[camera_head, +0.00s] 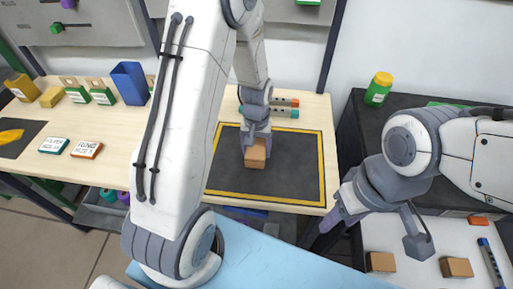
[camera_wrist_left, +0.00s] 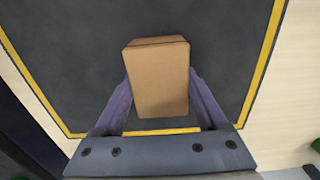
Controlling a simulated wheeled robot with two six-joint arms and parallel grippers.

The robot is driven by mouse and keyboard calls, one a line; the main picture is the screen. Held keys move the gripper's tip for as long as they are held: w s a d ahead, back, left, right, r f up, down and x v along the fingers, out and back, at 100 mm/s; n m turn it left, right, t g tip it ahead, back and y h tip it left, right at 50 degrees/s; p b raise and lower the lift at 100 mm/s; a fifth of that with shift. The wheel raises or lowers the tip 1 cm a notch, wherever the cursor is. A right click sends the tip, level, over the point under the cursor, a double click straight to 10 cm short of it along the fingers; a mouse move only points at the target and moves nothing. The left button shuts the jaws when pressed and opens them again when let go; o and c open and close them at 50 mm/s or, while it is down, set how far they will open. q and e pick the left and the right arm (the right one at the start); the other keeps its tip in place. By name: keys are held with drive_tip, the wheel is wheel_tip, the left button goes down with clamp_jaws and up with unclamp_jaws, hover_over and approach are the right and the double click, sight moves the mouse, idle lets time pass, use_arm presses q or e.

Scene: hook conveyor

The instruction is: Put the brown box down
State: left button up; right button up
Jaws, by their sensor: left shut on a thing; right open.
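The brown box (camera_head: 255,154) is between the fingers of my left gripper (camera_head: 256,145), over the dark mat with a yellow border (camera_head: 295,170). In the left wrist view the brown box (camera_wrist_left: 160,80) fills the space between the two purple fingers of my left gripper (camera_wrist_left: 160,95), which is shut on it. I cannot tell if the box touches the mat (camera_wrist_left: 70,60). My right gripper (camera_head: 335,215) is open at the right, beside the table; its fingers are partly hidden.
Two more brown boxes (camera_head: 381,262) (camera_head: 457,267) lie on the white surface at lower right. A green jar (camera_head: 378,89) stands on the dark bench. Coloured cylinders (camera_head: 285,108) lie behind the mat. A blue bin (camera_head: 131,83) and small packages (camera_head: 86,149) are on the left. Most of the mat is clear.

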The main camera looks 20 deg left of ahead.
use_arm(q)
drive_tip(key=shift+f, duration=0.2)
drive_tip(key=o, duration=1.4)
drive_tip(key=shift+c, duration=0.2)
